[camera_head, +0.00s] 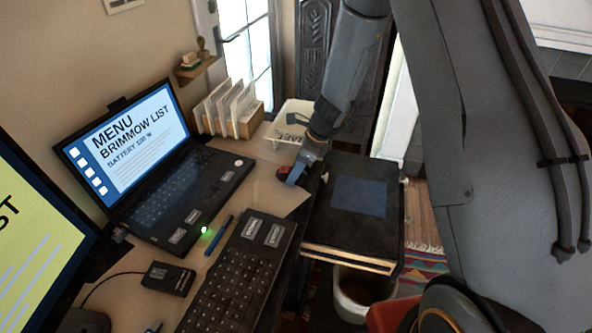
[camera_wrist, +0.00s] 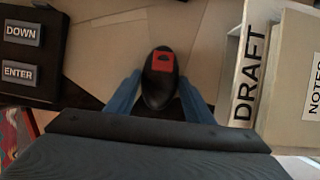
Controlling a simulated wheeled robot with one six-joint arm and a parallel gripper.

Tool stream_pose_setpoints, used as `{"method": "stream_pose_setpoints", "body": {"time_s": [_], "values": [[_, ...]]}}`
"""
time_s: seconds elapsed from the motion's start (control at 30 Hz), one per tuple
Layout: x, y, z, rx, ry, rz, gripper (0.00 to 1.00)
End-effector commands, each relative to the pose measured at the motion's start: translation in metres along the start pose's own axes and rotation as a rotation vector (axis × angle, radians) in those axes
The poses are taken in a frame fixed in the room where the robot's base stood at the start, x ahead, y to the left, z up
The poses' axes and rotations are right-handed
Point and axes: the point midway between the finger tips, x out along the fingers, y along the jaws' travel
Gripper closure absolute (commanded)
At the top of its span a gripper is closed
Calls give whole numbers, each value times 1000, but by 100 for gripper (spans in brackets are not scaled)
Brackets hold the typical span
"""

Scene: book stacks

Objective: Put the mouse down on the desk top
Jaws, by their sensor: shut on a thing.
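The mouse is black with a red patch; it shows in the wrist view (camera_wrist: 157,92) between the two blue fingers of my gripper (camera_wrist: 159,82). In the head view, my gripper (camera_head: 295,174) is over the right edge of the desk top, and the mouse (camera_head: 282,173) shows as a small red and dark shape beside the fingers. My gripper is shut on the mouse. I cannot tell whether the mouse's underside touches the desk top (camera_head: 262,190) or hangs just above it.
A laptop (camera_head: 150,185), a keyboard (camera_head: 238,275), a blue pen (camera_head: 218,235) and a small black box (camera_head: 168,278) occupy the desk. A file sorter (camera_head: 232,112) stands at the back, near a white bin (camera_head: 290,120). A dark cabinet top (camera_head: 325,235) is at the right. Bare desk lies between laptop and gripper.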

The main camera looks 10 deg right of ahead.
Motion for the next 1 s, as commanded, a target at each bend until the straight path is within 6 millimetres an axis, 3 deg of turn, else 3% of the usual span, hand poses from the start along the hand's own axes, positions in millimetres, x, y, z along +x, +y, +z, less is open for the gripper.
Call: {"method": "stream_pose_setpoints", "body": {"time_s": [0.13, 0.17, 0.27, 0.67, 0.83, 1.0], "values": [[3, 0, -1, 0, 0, 1, 76], [3, 0, -1, 0, 0, 1, 51], [3, 0, -1, 0, 0, 1, 34], [-2, 0, 1, -1, 0, 0, 34], [-23, -1, 0, 0, -2, -2, 34], [-57, -1, 1, -2, -2, -3, 34]]}}
